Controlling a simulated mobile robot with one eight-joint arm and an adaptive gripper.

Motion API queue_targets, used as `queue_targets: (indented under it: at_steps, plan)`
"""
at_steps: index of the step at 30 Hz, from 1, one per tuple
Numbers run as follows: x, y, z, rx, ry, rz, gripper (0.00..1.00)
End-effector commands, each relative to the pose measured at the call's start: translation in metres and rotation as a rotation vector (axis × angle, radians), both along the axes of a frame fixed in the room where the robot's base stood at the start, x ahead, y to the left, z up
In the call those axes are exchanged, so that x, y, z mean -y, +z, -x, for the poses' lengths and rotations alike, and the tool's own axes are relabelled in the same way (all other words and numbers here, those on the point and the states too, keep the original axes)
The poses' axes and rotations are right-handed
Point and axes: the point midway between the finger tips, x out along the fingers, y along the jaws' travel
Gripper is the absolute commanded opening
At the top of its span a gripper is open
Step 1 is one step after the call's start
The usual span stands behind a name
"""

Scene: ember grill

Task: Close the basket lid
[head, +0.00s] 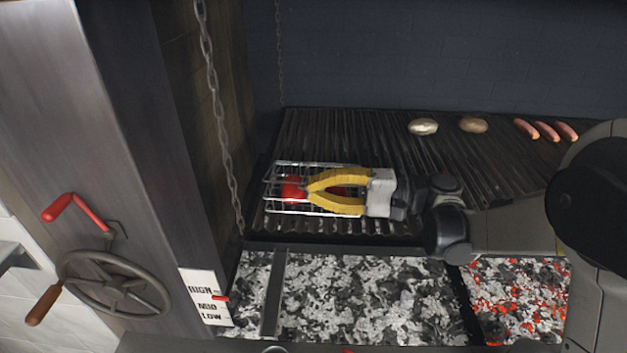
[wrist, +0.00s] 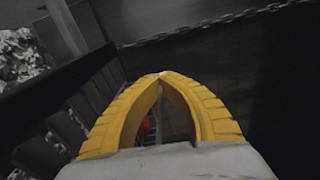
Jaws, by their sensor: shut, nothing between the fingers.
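The wire basket (head: 285,208) lies on the grill grate at the left, with red food (head: 293,187) inside it. My gripper (head: 312,194) is over the basket in the head view, its yellow fingers pointing left. The fingertips meet and hold nothing. In the wrist view the gripper (wrist: 163,76) is shut, and a bit of red (wrist: 145,126) shows between the fingers. My gripper hides much of the basket, and I cannot tell how the lid stands or whether the fingers touch it.
The grate (head: 390,140) holds two round potato-like items (head: 423,126) and several sausages (head: 547,131) at the back right. A chain (head: 222,130) hangs left of the basket. Ash and coals (head: 370,300) lie in front. A crank wheel (head: 115,285) is at the far left.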

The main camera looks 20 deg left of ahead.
Motion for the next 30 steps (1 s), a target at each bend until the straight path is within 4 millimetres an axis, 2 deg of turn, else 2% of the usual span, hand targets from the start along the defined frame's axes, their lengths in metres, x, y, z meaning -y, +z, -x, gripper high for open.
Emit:
queue_targets:
  at_steps: [3,9,26,29,30]
  plan:
    - [0.0,-0.012,0.002,0.014,-0.001,-0.003,0.0]
    - [0.001,-0.02,0.003,0.011,-0.001,-0.002,0.0]
    - [0.001,-0.023,0.004,0.01,-0.001,-0.002,0.0]
    - [0.001,-0.023,0.004,0.01,-0.001,-0.002,0.28]
    - [0.001,-0.023,0.004,0.01,-0.001,-0.002,0.28]
